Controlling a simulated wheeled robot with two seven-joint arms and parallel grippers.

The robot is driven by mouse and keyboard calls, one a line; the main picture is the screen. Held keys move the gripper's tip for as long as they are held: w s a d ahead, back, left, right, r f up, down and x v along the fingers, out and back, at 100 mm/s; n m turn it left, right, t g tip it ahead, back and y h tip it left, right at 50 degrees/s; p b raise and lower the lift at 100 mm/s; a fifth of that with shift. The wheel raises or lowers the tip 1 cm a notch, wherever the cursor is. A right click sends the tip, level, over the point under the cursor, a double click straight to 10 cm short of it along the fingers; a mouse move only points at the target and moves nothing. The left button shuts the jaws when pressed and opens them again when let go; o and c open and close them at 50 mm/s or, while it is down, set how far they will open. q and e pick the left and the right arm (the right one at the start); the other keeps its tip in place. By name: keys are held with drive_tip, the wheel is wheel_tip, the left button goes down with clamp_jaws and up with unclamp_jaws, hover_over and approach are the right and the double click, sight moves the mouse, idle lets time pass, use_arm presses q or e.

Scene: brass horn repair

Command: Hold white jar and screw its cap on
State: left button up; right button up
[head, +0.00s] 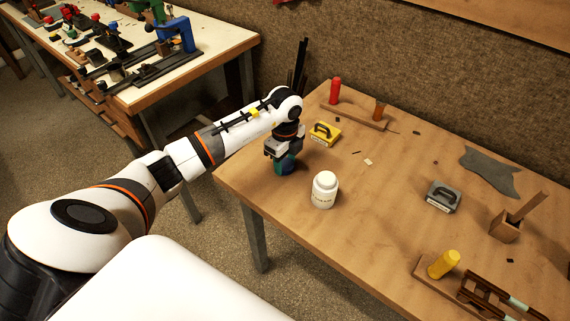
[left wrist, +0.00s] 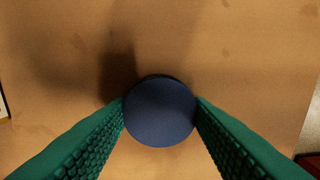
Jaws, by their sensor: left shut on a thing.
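A white jar (head: 323,194) stands upright near the table's left corner. Its top is white and round; I cannot tell whether that is a cap or a bare neck. My left gripper (head: 284,166) is left of the jar and a little behind it, apart from it, pointing down. In the left wrist view its green fingers (left wrist: 160,115) are shut on a dark blue round thing (left wrist: 160,110), seen from above as a disc. I cannot tell whether this thing touches the table. My right gripper is in neither view.
A yellow block with a handle (head: 324,134) lies behind the jar. A red bottle (head: 335,91) stands on a wooden strip at the back. A grey handled block (head: 442,196) and a yellow bottle (head: 443,264) are to the right. The table between is mostly clear.

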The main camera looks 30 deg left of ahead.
sight(285, 164)
use_arm(q)
wheel_tip(285, 164, up, 10)
drive_tip(key=b, duration=0.1)
idle(0.4)
